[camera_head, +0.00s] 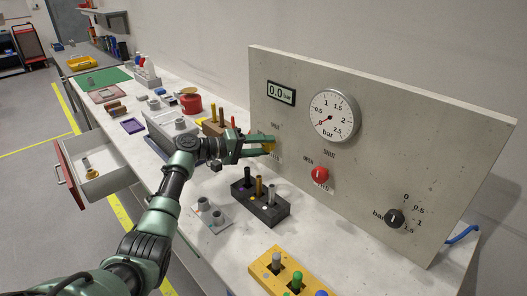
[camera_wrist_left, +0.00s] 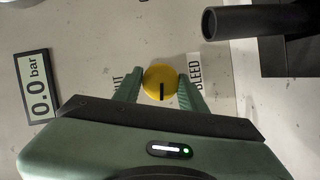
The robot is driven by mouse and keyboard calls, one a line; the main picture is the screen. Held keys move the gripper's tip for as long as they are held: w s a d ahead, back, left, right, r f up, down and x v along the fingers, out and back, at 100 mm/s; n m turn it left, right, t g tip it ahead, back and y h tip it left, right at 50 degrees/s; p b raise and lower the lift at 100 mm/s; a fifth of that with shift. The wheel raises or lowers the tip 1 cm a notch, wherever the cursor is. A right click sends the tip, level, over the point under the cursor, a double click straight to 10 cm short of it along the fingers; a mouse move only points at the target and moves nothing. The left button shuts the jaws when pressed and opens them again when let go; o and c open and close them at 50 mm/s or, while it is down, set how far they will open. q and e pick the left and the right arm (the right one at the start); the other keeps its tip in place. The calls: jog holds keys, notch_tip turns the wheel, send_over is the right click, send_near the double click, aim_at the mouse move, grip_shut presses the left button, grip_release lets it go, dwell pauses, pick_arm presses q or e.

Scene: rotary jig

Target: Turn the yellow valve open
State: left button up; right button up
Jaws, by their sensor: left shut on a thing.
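The yellow valve (camera_wrist_left: 160,79) is a round knob with a dark pointer mark on the grey panel (camera_head: 375,80). In the wrist view it sits between the two green fingers of my left gripper (camera_wrist_left: 163,88), which is shut on it. Labels beside it read "BLEED" (camera_wrist_left: 196,72) and a partly hidden word ending in "UT". In the head view my left gripper (camera_head: 270,145) reaches the panel's left part and the yellow knob (camera_head: 268,147) shows at its fingertips. My right gripper is not in view.
The panel also carries a display reading 0.0 bar (camera_head: 281,93), a round gauge (camera_head: 334,116), a red knob (camera_head: 320,174) and a black knob (camera_head: 394,218). A black block with pegs (camera_head: 260,203) and a yellow block (camera_head: 289,276) stand on the bench. A drawer (camera_head: 100,165) is open at left.

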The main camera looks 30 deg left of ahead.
pick_arm(q)
jog(key=shift+f+n+h+b, duration=0.15)
jog(key=shift+n+h+b, duration=0.35)
jog(key=shift+n, duration=0.2)
jog(key=o, duration=1.4)
jog(key=shift+c, duration=0.2)
jog(key=shift+a, duration=0.1)
jog(key=b+v, duration=0.1)
jog(key=v, duration=0.6)
jog(key=shift+s+a, duration=0.2)
jog(key=shift+s, duration=0.15)
